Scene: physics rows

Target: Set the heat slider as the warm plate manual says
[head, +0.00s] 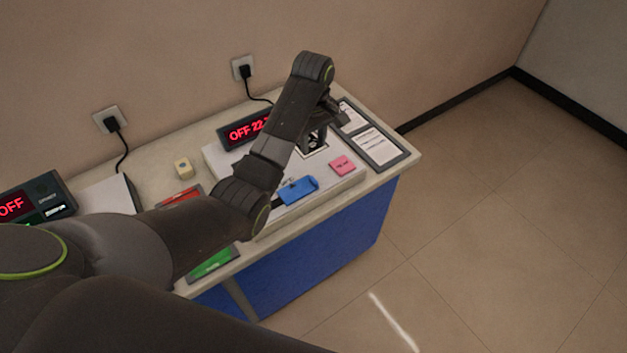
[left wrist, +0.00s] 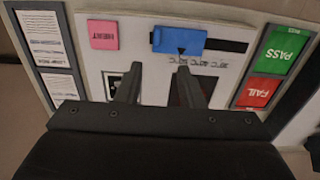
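The blue heat slider knob (head: 299,189) sits on a white device panel (head: 262,222). In the left wrist view the knob (left wrist: 180,40) is at one end of a black slot (left wrist: 228,46), its small black pointer towards a row of small marks (left wrist: 208,64) that I cannot read. Framed printed sheets (head: 378,146) lie beside the panel; their text is too small to read. The panel's red display (head: 246,131) shows OFF and a number starting 22, partly hidden by my arm. My left gripper (left wrist: 155,78) is open and empty above the panel, apart from the knob. My right gripper is out of view.
A pale yellow cube (head: 184,168) and a second device reading OFF (head: 37,204) stand to the left. Floor at right is clear.

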